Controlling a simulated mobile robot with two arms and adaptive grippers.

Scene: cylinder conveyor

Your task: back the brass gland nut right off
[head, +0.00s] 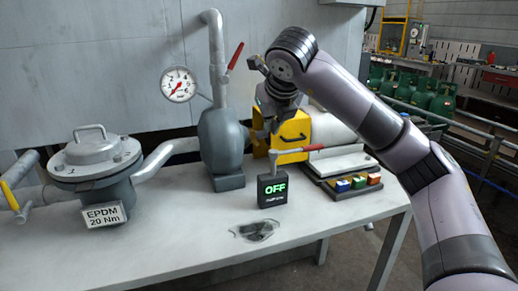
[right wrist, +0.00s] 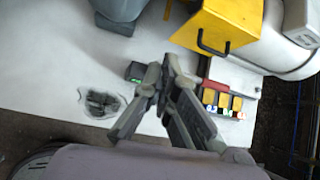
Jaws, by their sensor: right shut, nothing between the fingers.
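I cannot make out a brass gland nut in either view. In the head view, a grey pump-like vessel (head: 222,140) stands on the bench, with a pipe rising from it, a red lever (head: 236,56) and a round dial gauge (head: 179,84). My right gripper (head: 262,128) is beside the vessel's right side, in front of the yellow box (head: 292,135); whether it touches either is unclear. In the right wrist view, its fingers (right wrist: 166,72) are closed together and empty, above the bench. My left gripper is not in view.
A lidded flange housing (head: 95,160) labelled "EPDM 20 Nm" stands at left. A black box (head: 272,190) reading OFF, a red-handled tool (head: 300,149), coloured blocks (head: 358,183) and a dark stain (head: 254,231) are on the bench (head: 175,245). The front left of the bench is clear.

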